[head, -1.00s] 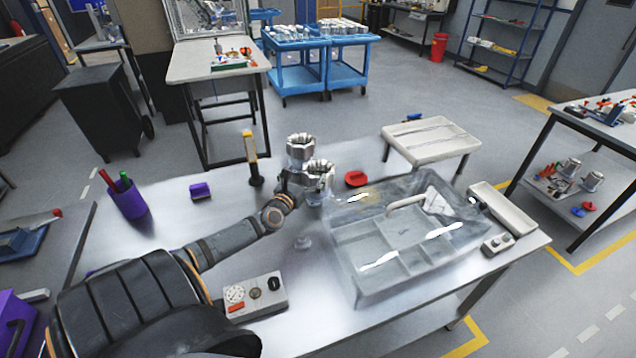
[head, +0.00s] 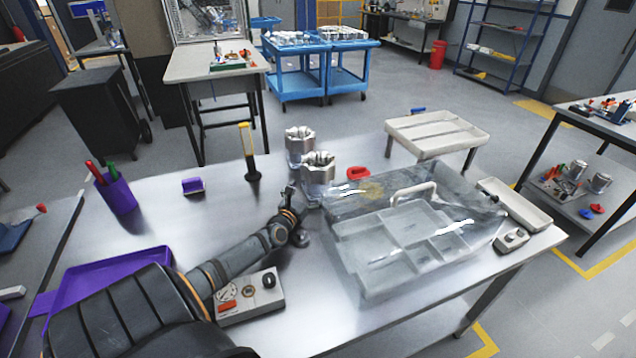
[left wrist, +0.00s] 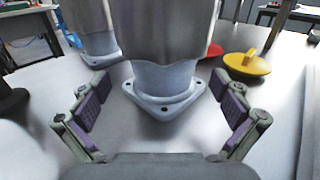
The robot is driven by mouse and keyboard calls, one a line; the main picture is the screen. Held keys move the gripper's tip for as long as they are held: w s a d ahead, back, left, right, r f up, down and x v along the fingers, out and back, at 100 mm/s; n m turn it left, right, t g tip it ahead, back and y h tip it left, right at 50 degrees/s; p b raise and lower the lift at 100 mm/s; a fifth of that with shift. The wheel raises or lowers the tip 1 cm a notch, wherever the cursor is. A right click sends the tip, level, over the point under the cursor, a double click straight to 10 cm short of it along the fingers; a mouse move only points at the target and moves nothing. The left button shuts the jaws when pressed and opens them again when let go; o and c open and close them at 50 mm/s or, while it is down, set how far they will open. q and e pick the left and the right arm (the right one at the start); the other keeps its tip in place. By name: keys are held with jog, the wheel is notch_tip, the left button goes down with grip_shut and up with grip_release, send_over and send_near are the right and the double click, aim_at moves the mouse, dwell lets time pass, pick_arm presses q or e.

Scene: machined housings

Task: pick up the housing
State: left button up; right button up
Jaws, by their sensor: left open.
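Two silvery metal housings stand upright on the table in the head view: a nearer one (head: 317,180) and one just behind it (head: 299,146). My left gripper (head: 297,198) is low at the near side of the nearer housing and hides part of its foot. In the left wrist view the nearer housing (left wrist: 165,80) stands centred ahead, its flanged base between the spread fingers of my left gripper (left wrist: 166,100). The fingers are open, with visible gaps to the base. The other housing (left wrist: 92,30) is behind to the left. My right gripper is not in view.
A clear-lidded compartment box (head: 380,275) stands close on the right. A red part (head: 357,173) lies behind it. A yellow-handled tool (head: 248,155) stands to the left. A control box (head: 250,297), purple cup (head: 117,194) and purple tray (head: 95,280) are on the left and near side.

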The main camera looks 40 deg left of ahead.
pick_arm(q)
jog(key=shift+w+a, duration=0.1)
jog(key=shift+w, duration=0.3)
jog(key=b+x, duration=0.2)
jog(key=x, duration=0.2)
jog(key=shift+w+a+f, duration=0.1)
jog(key=shift+w, duration=0.45)
jog(key=shift+s+r, duration=0.15)
jog(key=shift+r, duration=0.05)
jog(key=shift+c, duration=0.5)
jog(key=c, duration=1.4)
jog(key=shift+a+r, duration=0.1)
jog(key=shift+r, duration=0.05)
jog(key=shift+c, duration=0.3)
